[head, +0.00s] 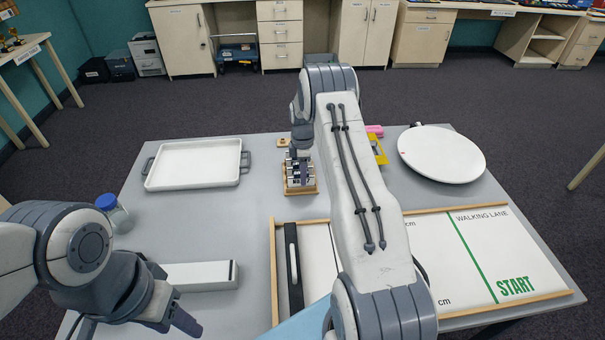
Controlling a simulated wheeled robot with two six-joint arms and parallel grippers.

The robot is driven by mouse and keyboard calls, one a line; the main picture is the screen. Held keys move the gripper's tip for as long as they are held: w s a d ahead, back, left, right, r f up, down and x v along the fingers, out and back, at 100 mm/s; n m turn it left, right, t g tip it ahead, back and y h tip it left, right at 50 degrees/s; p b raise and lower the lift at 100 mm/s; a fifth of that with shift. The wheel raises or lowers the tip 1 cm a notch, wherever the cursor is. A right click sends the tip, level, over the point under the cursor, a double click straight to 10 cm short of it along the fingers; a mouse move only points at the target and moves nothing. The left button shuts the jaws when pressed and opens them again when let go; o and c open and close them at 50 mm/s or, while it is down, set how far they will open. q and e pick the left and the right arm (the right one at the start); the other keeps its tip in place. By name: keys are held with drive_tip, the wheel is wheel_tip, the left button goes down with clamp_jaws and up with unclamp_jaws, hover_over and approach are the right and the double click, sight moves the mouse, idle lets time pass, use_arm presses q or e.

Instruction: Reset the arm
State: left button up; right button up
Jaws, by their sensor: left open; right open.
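My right arm reaches up through the middle of the head view and bends down at its far end. My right gripper (298,172) is open and points down at a small wooden tray (301,191). Dark and metallic parts show between the gripper and the tray, and I cannot tell which belong to an object. My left gripper (180,312) is open and low at the left front, near a long white box (203,276). I cannot see anything held in it.
A white tray (197,184) lies at the back left, a jar with a blue lid (107,202) at the left edge. A white round disc (440,153) is at the back right. A wood-framed walking lane board (510,247) fills the front right, partly hidden by my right arm.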

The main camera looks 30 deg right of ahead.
drive_tip(key=shift+r+p, duration=2)
drive_tip(key=shift+r, duration=1.25)
